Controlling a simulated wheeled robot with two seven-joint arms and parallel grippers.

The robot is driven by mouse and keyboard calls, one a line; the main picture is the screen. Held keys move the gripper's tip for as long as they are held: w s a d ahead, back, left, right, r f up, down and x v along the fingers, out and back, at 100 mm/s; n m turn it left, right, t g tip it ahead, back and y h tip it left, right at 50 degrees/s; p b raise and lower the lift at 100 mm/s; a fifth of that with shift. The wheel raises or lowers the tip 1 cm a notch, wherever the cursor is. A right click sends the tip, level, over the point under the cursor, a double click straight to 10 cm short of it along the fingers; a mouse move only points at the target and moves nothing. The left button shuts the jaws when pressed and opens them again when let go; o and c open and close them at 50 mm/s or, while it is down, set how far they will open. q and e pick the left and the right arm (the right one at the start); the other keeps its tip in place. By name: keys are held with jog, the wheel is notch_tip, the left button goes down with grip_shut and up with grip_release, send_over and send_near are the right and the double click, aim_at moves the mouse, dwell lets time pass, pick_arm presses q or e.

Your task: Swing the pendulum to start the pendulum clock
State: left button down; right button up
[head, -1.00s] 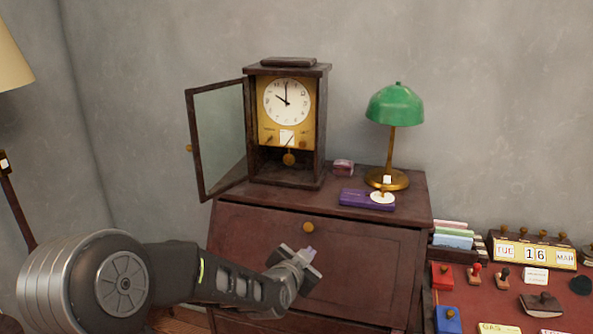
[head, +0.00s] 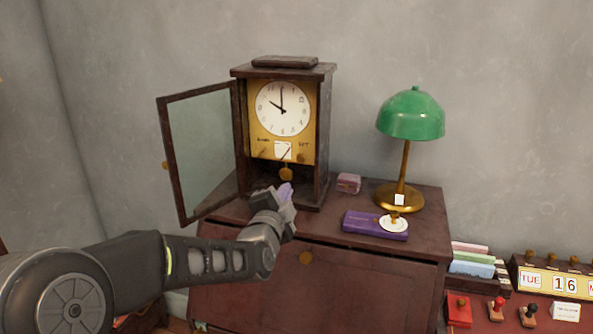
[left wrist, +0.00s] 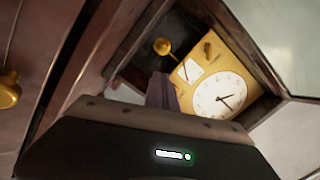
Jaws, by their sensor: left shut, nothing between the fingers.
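The pendulum clock (head: 326,120) stands on a dark red cabinet, its glass door (head: 203,150) swung open to the left. Its white dial (head: 283,108) reads about ten o'clock. The brass pendulum (head: 286,173) hangs below the gold face plate; it also shows in the left wrist view (left wrist: 162,46). My left gripper (head: 285,190) is shut and empty, in front of the clock's lower opening, just below the pendulum in the head view. In the left wrist view its fingers (left wrist: 160,90) point toward the open case. I cannot tell whether they touch anything. My right gripper is not in view.
A green lamp (head: 411,116), a purple box (head: 375,225) and a small pink box (head: 348,183) stand on the cabinet (head: 330,290) right of the clock. The open door bounds the space at left. A desk with a calendar (head: 550,280) and stamps lies at right.

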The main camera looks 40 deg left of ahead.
aim_at(286, 174)
pick_arm(q)
jog(key=shift+s+d+r, duration=0.1)
jog(key=shift+s+r, duration=0.05)
jog(key=shift+s, duration=0.1)
jog(key=shift+w, duration=0.35)
jog(key=p+x, duration=0.1)
jog(key=x, duration=0.8)
jog(key=shift+w+a+p, duration=0.2)
jog(key=shift+p, duration=0.2)
